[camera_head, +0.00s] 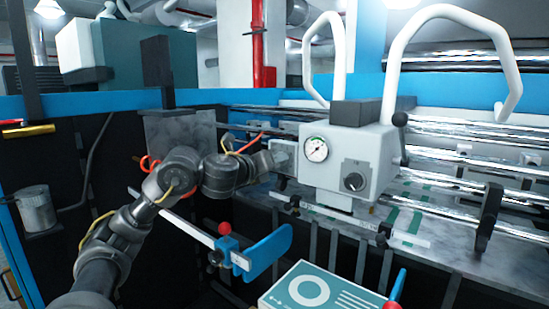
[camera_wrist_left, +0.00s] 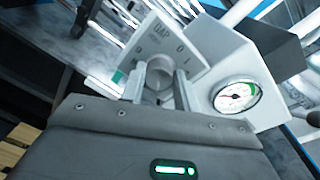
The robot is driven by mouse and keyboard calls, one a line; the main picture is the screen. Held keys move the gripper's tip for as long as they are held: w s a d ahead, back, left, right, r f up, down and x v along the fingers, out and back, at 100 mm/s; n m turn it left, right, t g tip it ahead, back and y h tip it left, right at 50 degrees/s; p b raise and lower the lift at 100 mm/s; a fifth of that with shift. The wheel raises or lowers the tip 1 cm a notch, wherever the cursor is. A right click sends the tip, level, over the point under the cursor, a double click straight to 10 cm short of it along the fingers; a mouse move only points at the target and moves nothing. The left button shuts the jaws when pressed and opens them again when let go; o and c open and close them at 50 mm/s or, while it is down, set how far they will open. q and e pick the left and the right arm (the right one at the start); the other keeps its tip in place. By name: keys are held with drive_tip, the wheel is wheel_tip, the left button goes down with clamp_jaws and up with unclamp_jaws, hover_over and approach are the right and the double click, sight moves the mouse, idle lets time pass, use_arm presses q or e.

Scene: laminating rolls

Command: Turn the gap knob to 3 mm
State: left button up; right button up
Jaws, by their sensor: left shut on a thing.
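The gap knob (camera_wrist_left: 158,76) is a grey round knob on a pale plate (camera_wrist_left: 162,42) marked "GAP", with a scale that includes 0 and 1. My left gripper (camera_wrist_left: 160,88) is shut on the knob, one finger on each side. I cannot read the knob's setting, since its pointer is hidden or too small. In the head view, my left gripper (camera_head: 272,158) reaches the left side of the white control box (camera_head: 345,145), and hides the gap knob. My right gripper is in neither view.
A blue paddle (camera_head: 268,252) and a printed card (camera_head: 322,287) are in front.

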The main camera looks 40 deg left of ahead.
use_arm(q)
drive_tip(key=shift+a+n+h+p, duration=0.1)
drive_tip(key=shift+n+h+p, duration=0.4)
drive_tip(key=shift+n, duration=1.85)
drive_tip(key=shift+n+h+p, duration=0.2)
drive_tip(key=shift+n+p, duration=0.6)
drive_tip(key=shift+n, duration=1.55)
drive_tip(key=o, duration=1)
drive_tip(key=shift+c, duration=0.2)
drive_tip(key=s+b, duration=0.4)
drive_tip(key=s, duration=0.6)
drive_tip(key=shift+s+r+b, duration=0.3)
drive_tip(key=shift+s+b, duration=0.05)
drive_tip(key=shift+b, duration=0.05)
